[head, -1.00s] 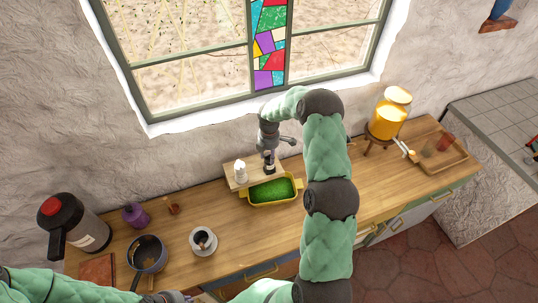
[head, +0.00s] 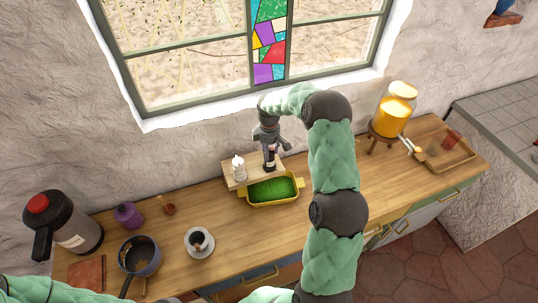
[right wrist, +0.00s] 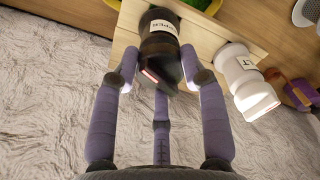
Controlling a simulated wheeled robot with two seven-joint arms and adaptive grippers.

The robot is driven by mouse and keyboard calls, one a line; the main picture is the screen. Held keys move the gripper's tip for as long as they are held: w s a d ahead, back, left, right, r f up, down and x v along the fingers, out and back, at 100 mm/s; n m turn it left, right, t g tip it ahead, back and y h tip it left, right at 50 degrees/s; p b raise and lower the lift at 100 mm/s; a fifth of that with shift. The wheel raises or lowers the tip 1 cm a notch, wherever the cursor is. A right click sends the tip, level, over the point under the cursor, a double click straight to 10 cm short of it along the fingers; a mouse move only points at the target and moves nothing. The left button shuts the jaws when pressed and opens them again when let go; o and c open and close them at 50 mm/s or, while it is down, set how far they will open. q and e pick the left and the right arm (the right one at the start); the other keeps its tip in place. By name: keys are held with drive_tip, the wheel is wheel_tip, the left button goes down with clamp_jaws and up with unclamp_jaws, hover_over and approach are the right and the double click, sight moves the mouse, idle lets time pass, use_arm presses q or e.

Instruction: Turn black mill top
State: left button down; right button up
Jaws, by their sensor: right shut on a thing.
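The black mill (head: 269,163) stands upright on a small wooden board, with a label on its body. In the right wrist view the black mill (right wrist: 160,50) shows a red mark on its top. My right gripper (head: 269,148) comes down on it from above. Its fingers (right wrist: 160,75) are shut on the mill's top, one on each side. The white mill (head: 238,168) stands just left of it, and also shows in the right wrist view (right wrist: 245,82). Of my left arm, only part shows at the bottom left edge; its gripper is out of view.
A yellow tray with green filling (head: 291,200) sits close in front of the mills. A cup on a saucer (head: 199,243), a saucepan (head: 140,256) and a flask (head: 62,222) are at the left. A drink dispenser (head: 394,112) stands right. The wall is close behind.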

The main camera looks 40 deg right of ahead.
drive_tip(key=m+b, duration=0.1)
drive_tip(key=m, duration=0.2)
drive_tip(key=shift+f+b, duration=0.2)
drive_tip(key=shift+b, duration=0.2)
drive_tip(key=m+b, duration=0.2)
drive_tip(key=m, duration=0.1)
drive_tip(key=shift+m, duration=0.3)
drive_tip(key=m+b, duration=0.1)
drive_tip(key=m, duration=0.2)
drive_tip(key=shift+d, duration=0.1)
drive_tip(key=shift+r+m+b, duration=0.1)
drive_tip(key=shift+m+b, duration=0.55)
drive_tip(key=shift+m, duration=1.05)
drive_tip(key=o, duration=1.1)
drive_tip(key=shift+d, duration=0.1)
drive_tip(key=shift+o, duration=0.2)
drive_tip(key=shift+r, duration=0.1)
